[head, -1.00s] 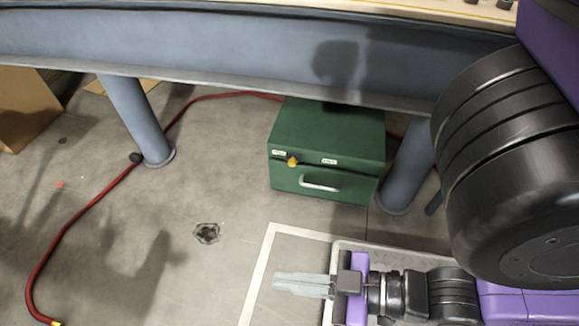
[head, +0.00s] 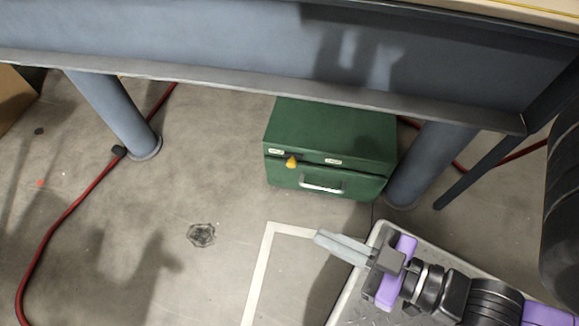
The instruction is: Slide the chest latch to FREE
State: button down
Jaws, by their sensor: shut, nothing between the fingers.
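The green chest (head: 335,135) stands on the floor under the bench, with a silver handle (head: 321,185) on its front. Its yellow latch knob (head: 291,161) sits near the left end of the front's upper edge. A small pale label (head: 276,151) is just left of the knob and another (head: 333,161) is further right; their writing is too small to read. My gripper (head: 318,237) is shut and empty, in front of and below the chest in the picture, apart from it, with its fingers pointing left and slightly up.
The grey-blue bench beam (head: 200,50) runs above the chest. A bench leg (head: 430,165) stands close at the chest's right, another (head: 115,115) further left. A red hose (head: 75,205) lies on the floor at left.

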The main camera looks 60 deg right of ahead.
notch_tip(320, 180, down, 30)
jog(key=w+d+n+g+h+p, duration=0.2)
jog(key=w+d+n+g+h, duration=0.1)
jog(key=n+g, duration=0.45)
jog(key=w+d+f+n+h+p, duration=0.1)
jog(key=w+d+f+n+h, duration=0.15)
jog(key=w+d+h, duration=0.35)
jog(key=w+d+r+n+t+h+p, duration=0.1)
jog(key=w+r+n+t+h, duration=0.2)
jog(key=w+r, duration=0.3)
jog(key=w, duration=0.4)
jog(key=shift+d+r, duration=0.3)
jog(key=shift+r, duration=0.05)
jog(key=shift+w, duration=0.1)
